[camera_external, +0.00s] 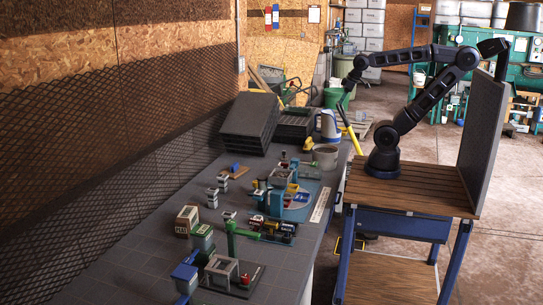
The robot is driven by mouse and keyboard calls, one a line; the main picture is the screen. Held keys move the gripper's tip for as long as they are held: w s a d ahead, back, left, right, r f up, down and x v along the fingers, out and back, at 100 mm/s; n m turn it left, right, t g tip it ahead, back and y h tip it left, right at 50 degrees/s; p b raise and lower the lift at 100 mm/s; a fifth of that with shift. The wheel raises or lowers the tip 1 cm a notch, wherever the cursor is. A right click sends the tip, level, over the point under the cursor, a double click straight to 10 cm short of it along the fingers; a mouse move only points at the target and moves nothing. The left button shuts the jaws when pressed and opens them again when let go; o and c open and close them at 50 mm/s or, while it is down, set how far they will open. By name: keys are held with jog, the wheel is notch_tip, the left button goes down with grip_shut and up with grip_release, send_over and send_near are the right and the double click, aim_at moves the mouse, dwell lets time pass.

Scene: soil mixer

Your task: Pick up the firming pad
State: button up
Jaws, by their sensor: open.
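My gripper (346,98) hangs at the arm's far end, high above the bench's right edge. It is open and well apart from the board, up and to its right. Its fingers are small and dark here.
Black trays (250,122) are stacked at the back of the bench. A grey pot (325,157) and a pale jug (329,126) stand at its right edge. Green and blue devices crowd the middle and front. The left side is mostly clear beside a mesh wall (90,175).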

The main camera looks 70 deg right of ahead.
jog(key=m+g+h, duration=0.4)
jog(key=m+h, duration=0.1)
jog(key=m, duration=1.1)
send_over(284, 153)
jog(key=a, duration=0.2)
notch_tip(284, 153, down, 34)
jog(key=shift+y, duration=0.3)
jog(key=x, duration=1)
jog(key=shift+d, duration=0.2)
jog(key=shift+c, duration=0.2)
jog(key=c, duration=0.7)
